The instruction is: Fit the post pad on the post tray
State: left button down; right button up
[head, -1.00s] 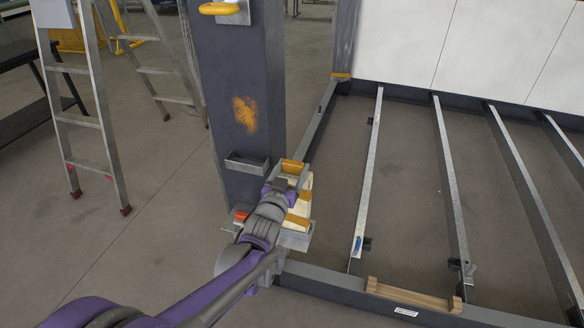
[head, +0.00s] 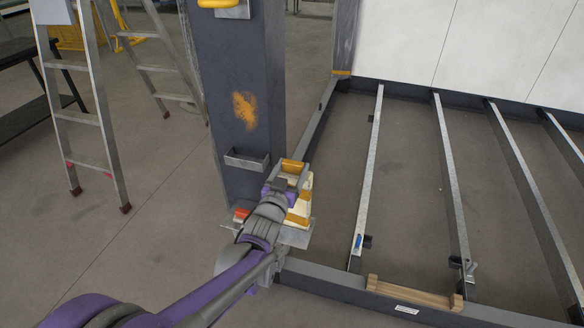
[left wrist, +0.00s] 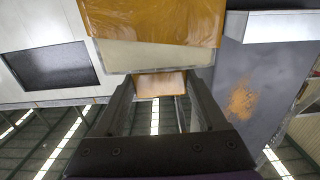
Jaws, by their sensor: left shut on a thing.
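The post pad (head: 301,208) is a cream block with orange bands. My left gripper (head: 282,190) is shut on it beside the lower part of the dark post, and the hand hides part of it. In the left wrist view the pad (left wrist: 155,57) fills the top middle, its near orange part between my fingers (left wrist: 160,88). The post tray (head: 246,161) is a small, shallow metal bracket on the post's face, up and left of the pad. It seems to show at the top right in the left wrist view (left wrist: 275,26). The pad and tray look apart. My right gripper is out of view.
The post (head: 238,85) has a rust patch and a yellow handle (head: 219,3). A metal plate (head: 295,237) and a red-orange piece (head: 241,215) are low by the hand. A floor frame with metal rails (head: 367,165) and a wooden piece (head: 412,292) lies right. A ladder (head: 85,110) stands left.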

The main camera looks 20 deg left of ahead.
pick_arm(q)
jog(key=shift+f+b, duration=0.4)
jog(key=shift+f, duration=0.3)
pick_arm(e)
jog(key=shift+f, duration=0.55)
pick_arm(q)
grip_release()
jog(key=shift+r, duration=0.1)
jog(key=shift+s, duration=0.1)
jog(key=s, duration=1)
jog(key=shift+s+a+p, duration=0.2)
jog(key=shift+s+p, duration=0.15)
jog(key=shift+p, duration=0.1)
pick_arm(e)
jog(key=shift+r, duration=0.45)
